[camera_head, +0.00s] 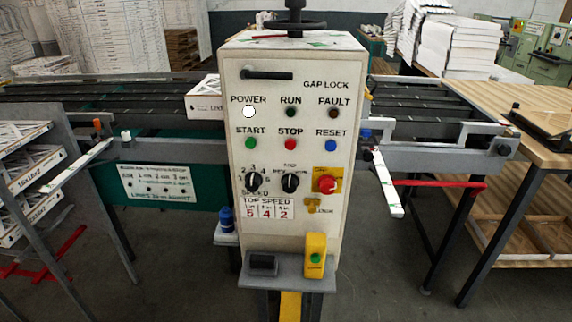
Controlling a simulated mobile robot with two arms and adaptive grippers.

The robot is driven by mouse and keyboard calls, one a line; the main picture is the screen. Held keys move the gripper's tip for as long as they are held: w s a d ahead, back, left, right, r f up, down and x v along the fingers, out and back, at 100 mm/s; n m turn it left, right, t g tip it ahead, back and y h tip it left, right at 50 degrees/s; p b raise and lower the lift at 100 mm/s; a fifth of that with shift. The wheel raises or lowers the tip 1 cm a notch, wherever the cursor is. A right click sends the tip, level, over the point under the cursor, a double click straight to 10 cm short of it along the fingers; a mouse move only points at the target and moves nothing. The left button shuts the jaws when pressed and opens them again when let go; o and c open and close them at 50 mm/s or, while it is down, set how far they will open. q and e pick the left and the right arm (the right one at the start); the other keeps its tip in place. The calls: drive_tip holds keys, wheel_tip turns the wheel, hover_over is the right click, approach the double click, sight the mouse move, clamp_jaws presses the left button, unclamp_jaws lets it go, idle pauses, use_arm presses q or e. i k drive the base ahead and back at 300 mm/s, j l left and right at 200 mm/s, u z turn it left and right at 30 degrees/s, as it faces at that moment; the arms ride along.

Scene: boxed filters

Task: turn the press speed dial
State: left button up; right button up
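The press control panel (330,215) is a white upright box in the middle of the head view. The speed dial (254,182) is a black round knob at its left, with numbers around it and SPEED printed below. Its pointer looks roughly upright, but the exact setting is too small to tell. A TOP SPEED label (269,209) below shows the figures 5, 4 and 2. Neither of my grippers is in view.
A second black knob (290,182) and a red knob on yellow (327,181) sit right of the dial. Start (250,143), stop (290,144) and reset (331,145) buttons are above. The power lamp (249,112) is white. A yellow pendant box (315,255) stands below.

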sight(253, 180)
drive_tip(key=j, duration=1.65)
